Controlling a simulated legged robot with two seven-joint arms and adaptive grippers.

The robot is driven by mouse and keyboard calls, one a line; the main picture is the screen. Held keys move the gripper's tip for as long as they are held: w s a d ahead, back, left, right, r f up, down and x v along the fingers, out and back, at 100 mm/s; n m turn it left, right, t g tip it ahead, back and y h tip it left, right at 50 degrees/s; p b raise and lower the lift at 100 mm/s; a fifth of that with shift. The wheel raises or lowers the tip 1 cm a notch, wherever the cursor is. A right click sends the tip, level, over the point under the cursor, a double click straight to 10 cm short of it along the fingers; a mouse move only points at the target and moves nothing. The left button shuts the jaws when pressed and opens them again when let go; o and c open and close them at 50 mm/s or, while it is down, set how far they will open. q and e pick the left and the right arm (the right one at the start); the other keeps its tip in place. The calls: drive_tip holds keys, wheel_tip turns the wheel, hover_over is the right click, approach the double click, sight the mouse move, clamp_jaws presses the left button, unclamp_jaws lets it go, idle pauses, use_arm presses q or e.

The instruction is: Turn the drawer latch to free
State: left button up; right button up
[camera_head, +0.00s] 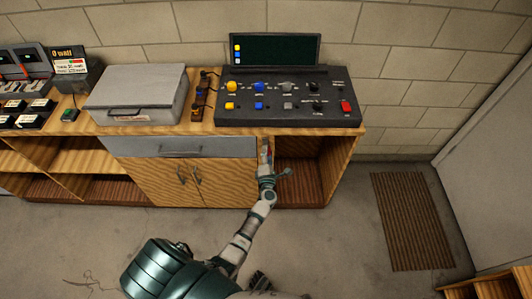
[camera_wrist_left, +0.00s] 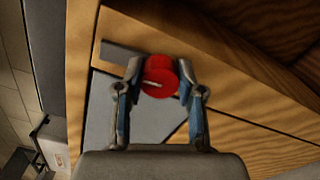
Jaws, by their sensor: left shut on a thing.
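The red drawer latch (camera_wrist_left: 160,76) shows in the left wrist view as a round knob with a short pale mark, lying nearly level in that picture. My left gripper (camera_wrist_left: 160,88) is shut on it, with one finger on each side. In the head view my left gripper (camera_head: 266,151) is at the bench front, by the right end of the grey drawer (camera_head: 220,147). The latch is mostly hidden there. The drawer looks closed; its front also shows in the left wrist view (camera_wrist_left: 105,118). My right gripper is not in view.
A control console (camera_head: 290,118) with knobs and a screen stands on the wooden bench above the gripper. A grey case (camera_head: 135,92) sits left of it. Cabinet doors (camera_head: 165,183) are below the drawer, and an open compartment (camera_head: 305,180) is right of the gripper.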

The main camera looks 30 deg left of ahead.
use_arm(q)
drive_tip(key=shift+d+f+m, duration=0.15)
drive_tip(key=shift+m, duration=0.45)
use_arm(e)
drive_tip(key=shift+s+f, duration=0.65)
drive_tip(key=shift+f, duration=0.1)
use_arm(q)
drive_tip(key=o, duration=1.1)
drive_tip(key=shift+w, duration=0.1)
drive_tip(key=shift+o, duration=0.2)
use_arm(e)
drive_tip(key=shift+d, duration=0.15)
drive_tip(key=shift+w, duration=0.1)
use_arm(q)
drive_tip(key=v, duration=1.2)
